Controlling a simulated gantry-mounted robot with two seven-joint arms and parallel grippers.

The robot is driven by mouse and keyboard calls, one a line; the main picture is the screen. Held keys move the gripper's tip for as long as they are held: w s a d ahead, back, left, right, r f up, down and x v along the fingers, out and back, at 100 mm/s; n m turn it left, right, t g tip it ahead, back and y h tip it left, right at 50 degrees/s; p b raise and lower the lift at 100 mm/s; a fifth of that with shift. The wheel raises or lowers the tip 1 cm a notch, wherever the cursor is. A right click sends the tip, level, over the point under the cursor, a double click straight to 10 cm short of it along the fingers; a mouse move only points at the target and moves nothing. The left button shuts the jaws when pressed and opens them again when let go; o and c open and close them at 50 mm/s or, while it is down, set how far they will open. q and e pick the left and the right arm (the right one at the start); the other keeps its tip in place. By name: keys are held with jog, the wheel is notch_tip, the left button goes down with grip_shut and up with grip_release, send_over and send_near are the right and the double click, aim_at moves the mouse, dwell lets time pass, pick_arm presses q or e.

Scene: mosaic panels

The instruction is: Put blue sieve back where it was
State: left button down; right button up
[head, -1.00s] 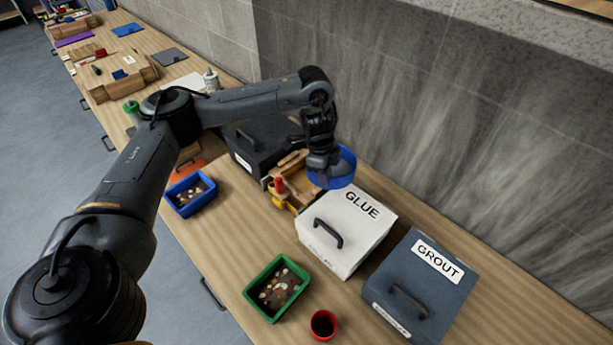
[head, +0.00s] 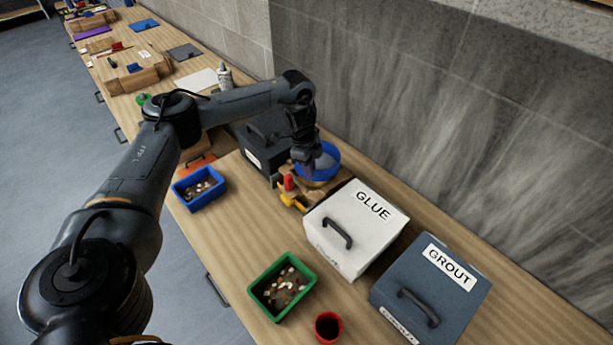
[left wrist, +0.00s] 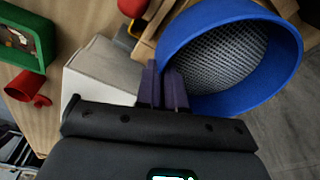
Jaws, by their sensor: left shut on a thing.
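The blue sieve (head: 327,162) is a round blue rim with a grey mesh. My left gripper (head: 311,168) is shut on its rim and holds it by the wooden stand (head: 340,182), between the dark box and the white GLUE box. In the left wrist view the sieve (left wrist: 282,38) fills the upper right, tilted, with its mesh showing. The purple fingers (left wrist: 164,86) pinch the near edge of the rim. I cannot tell whether the sieve touches the stand. My right gripper is not in view.
The white GLUE box (head: 355,228) stands close on the right, with the GROUT box (head: 432,292) beyond. A dark box (head: 262,150) stands on the left. A blue tray (head: 200,188), green tray (head: 283,287) and red cup (head: 328,327) stand near the front edge. Bare tabletop lies between the trays.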

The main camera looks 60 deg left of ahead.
pick_arm(q)
jog(key=shift+s+a+f, duration=0.15)
jog(key=shift+a+f, duration=0.35)
jog(key=shift+a, duration=0.1)
jog(key=shift+f, duration=0.4)
jog(key=shift+f+p, duration=0.6)
jog(key=shift+f, duration=0.7)
jog(key=c, duration=1.2)
grip_release()
jog(key=shift+c, duration=0.2)
